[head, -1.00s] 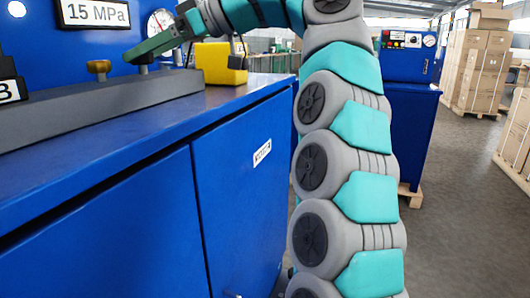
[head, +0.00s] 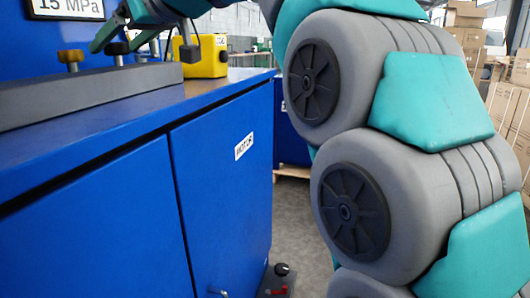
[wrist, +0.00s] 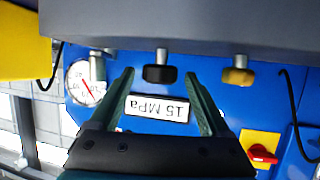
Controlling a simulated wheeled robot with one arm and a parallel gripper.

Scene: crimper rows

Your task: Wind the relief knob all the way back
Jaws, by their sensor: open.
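Two knobs stand on a grey block (head: 85,92) on the blue bench: a brass one (head: 70,58) and a black one (head: 117,48). No lettering shows which is the relief knob. In the wrist view the scene is upside down, with the black knob (wrist: 160,74) and the brass knob (wrist: 238,77) below the grey block (wrist: 190,25) in the picture. My gripper (wrist: 165,80) is open, its fingers on either side of the black knob in that view, with gaps to both. In the head view my gripper (head: 122,40) is at the black knob; contact cannot be told.
A 15 MPa plate (wrist: 157,108) and a round gauge (wrist: 87,82) are on the blue panel behind. A red switch (wrist: 262,153) sits on a yellow plate. A yellow box (head: 210,57) stands right of the block. Boxes (head: 465,15) stand at the far right.

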